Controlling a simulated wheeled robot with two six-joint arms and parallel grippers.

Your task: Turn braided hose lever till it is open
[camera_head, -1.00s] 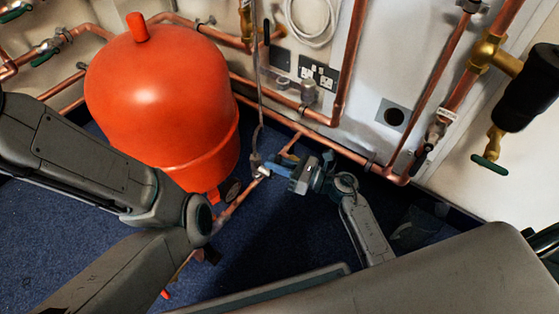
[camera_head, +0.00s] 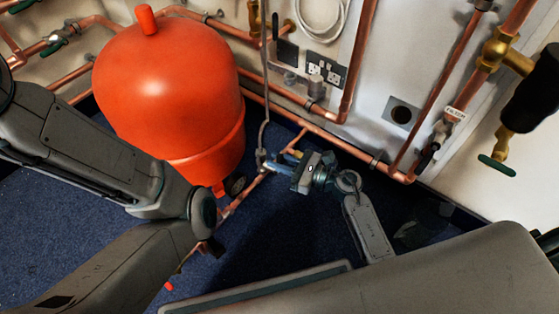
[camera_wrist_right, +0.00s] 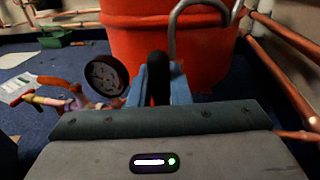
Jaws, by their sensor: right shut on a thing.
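The braided hose (camera_head: 264,108) hangs grey and thin beside the red vessel, down to a fitting on the low copper pipe. In the right wrist view its silver curve (camera_wrist_right: 176,28) arches in front of the vessel. My right gripper (camera_head: 272,163) is at the hose's lower end. In the right wrist view its blue fingers (camera_wrist_right: 158,88) are shut on a dark upright lever (camera_wrist_right: 158,70), which looks like the hose lever. The lever is hidden by the gripper in the head view, and its angle to the pipe is unclear. My left arm shows, but its gripper does not.
The red vessel (camera_head: 170,90) stands close to the left of my right gripper. A round black gauge (camera_wrist_right: 106,75) is left of the fingers. Copper pipes (camera_head: 335,143) run along the wall. Blue carpet (camera_head: 270,225) is open in front.

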